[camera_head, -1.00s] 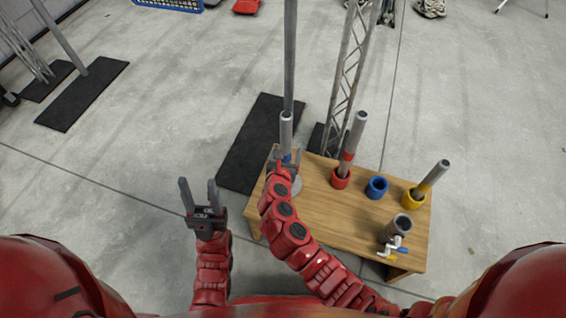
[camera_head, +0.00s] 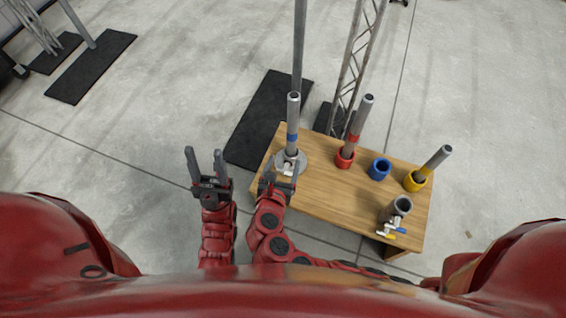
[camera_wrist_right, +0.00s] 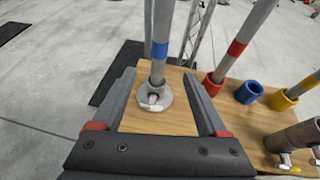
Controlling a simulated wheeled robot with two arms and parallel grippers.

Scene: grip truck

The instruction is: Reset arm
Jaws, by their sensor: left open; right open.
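My left gripper (camera_head: 206,172) is open and empty, raised over the floor to the left of the table. My right gripper (camera_head: 279,178) is open and empty at the table's left front edge. Its two fingers also show in the right wrist view (camera_wrist_right: 160,100), apart. A grey pipe with a blue band (camera_head: 292,130) stands upright in a round grey base (camera_head: 289,168) on the table's left part. In the right wrist view this blue-banded pipe (camera_wrist_right: 159,60) stands beyond the fingers, and no finger touches it.
The wooden table (camera_head: 330,198) carries a red ring (camera_head: 344,159) with a red-banded pipe, an empty blue ring (camera_head: 380,169), a yellow ring (camera_head: 414,181) with a tilted pipe, and a grey cup (camera_head: 399,207) with small coloured items beside it. A truss (camera_head: 356,70) stands behind.

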